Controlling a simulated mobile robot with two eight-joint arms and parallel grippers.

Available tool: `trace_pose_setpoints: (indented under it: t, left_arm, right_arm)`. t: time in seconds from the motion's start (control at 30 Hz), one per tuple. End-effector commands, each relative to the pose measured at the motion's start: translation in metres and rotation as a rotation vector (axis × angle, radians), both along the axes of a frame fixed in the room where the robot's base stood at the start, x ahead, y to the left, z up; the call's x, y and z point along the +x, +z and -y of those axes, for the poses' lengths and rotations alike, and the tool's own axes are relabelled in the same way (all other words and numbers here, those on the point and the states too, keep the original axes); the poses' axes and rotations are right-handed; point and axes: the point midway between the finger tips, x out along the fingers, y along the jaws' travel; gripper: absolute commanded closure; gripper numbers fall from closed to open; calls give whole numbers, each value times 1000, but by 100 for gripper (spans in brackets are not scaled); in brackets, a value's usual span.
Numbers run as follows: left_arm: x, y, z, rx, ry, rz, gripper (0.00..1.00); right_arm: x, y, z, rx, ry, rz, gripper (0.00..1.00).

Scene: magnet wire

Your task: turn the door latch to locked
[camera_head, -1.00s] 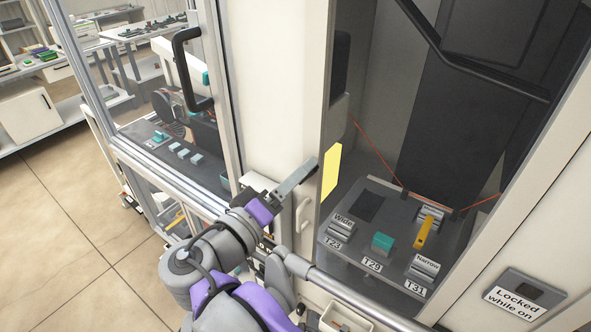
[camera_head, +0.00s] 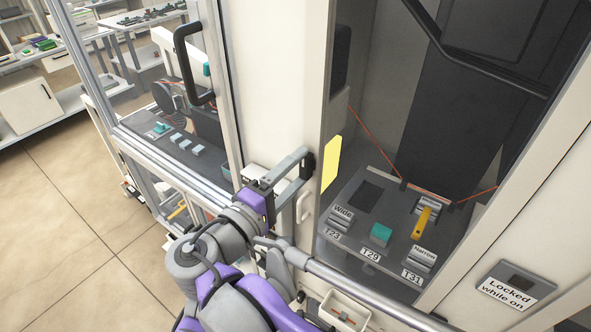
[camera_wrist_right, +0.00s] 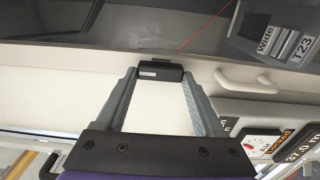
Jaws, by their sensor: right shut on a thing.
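The door latch (camera_wrist_right: 160,72) is a small black block on the edge of the pale door frame. It shows in the head view (camera_head: 308,163) at the end of my right gripper's fingers. My right gripper (camera_head: 302,165) reaches up to it from below. In the right wrist view the two grey fingers stand apart with the black block between their tips, and the gripper (camera_wrist_right: 160,76) is shut on it. The fingertips partly hide the latch, so I cannot read its exact turn. My left gripper is not in view.
A white handle (camera_head: 304,206) sits just beside the right gripper. A yellow note (camera_head: 331,163) is on the glass. Behind the glass is a grey control panel (camera_head: 350,225) with a yellow lever (camera_head: 422,228). A metal rail (camera_head: 350,287) runs below. A "Locked while on" sign (camera_head: 508,292) is at right.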

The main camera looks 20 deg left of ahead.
Motion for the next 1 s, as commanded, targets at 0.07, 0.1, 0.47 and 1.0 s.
trace_pose_setpoints:
  t: [0.07,0.1,0.47,1.0]
  left_arm:
    - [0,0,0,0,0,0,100]
    - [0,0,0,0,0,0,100]
    - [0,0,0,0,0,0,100]
    - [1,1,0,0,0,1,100]
  right_arm:
    - [0,0,0,-6,0,-2,86]
    - [0,0,0,-7,0,-2,86]
    - [0,0,0,-7,0,-2,16]
    - [2,0,0,-5,0,-2,0]
